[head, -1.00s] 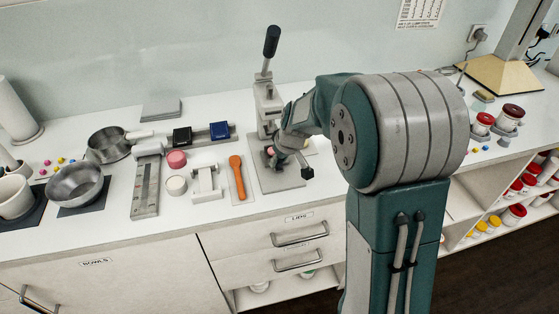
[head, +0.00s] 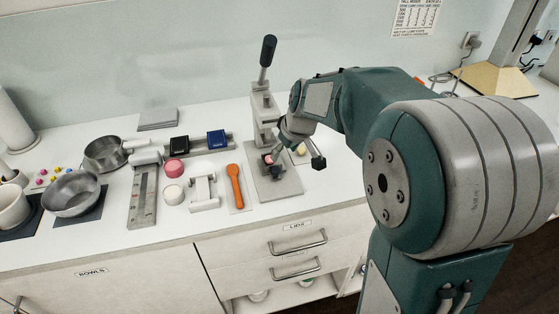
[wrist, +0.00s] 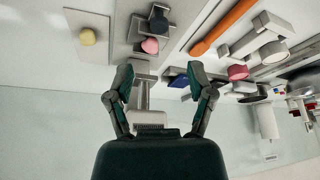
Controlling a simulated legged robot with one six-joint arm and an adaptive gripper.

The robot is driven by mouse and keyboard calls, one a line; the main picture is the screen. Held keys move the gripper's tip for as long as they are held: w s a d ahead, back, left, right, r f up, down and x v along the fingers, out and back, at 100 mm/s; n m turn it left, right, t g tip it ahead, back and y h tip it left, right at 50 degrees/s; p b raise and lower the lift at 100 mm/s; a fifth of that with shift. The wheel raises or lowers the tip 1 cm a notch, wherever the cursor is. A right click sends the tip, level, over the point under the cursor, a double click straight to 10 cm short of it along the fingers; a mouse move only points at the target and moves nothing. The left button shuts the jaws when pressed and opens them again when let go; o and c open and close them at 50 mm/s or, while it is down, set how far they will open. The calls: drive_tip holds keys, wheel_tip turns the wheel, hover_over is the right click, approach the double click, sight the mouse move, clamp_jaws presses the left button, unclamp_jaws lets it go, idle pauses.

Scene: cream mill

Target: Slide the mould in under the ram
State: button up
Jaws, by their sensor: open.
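The grey hand press (head: 265,112) stands on its base plate (head: 285,186) near the wall, with its black-knobbed lever raised. A small pink piece (head: 268,158) is at the press, low by its column; it also shows in the wrist view (wrist: 150,46). I cannot tell for sure which of these is the mould. My gripper (head: 299,150) is open and empty, above the right side of the press. In the wrist view its fingers (wrist: 160,72) are spread, apart from both pieces.
A yellow ball (wrist: 88,37) lies on a pale plate beside the press. An orange spatula (head: 236,186), a white stand (head: 204,192), pink and white pots and a grey scale (head: 143,200) stand to the left. Steel bowls (head: 72,192) are further left.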

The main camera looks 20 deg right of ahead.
drive_tip(key=shift+v, duration=1.2)
drive_tip(key=c, duration=0.6)
drive_tip(key=shift+s+d+m, duration=0.15)
drive_tip(key=shift+s+m, duration=0.05)
drive_tip(key=shift+m, duration=0.5)
clamp_jaws()
drive_tip(key=s+m+y, duration=0.1)
drive_tip(key=s+m, duration=0.1)
drive_tip(key=m, duration=0.5)
drive_tip(key=m+t+y, duration=0.1)
drive_tip(key=m+t, duration=0.2)
drive_tip(key=m, duration=2.4)
approach(277, 176)
wheel_tip(277, 176, down, 4)
drive_tip(key=shift+f, duration=0.15)
drive_tip(key=shift+w+a+f, duration=0.1)
drive_tip(key=shift+w+a, duration=0.2)
drive_tip(key=shift+w, duration=0.3)
drive_tip(key=shift+w+a, duration=0.25)
drive_tip(key=shift+w, duration=0.3)
drive_tip(key=shift+w+a, duration=0.25)
drive_tip(key=shift+w, duration=0.25)
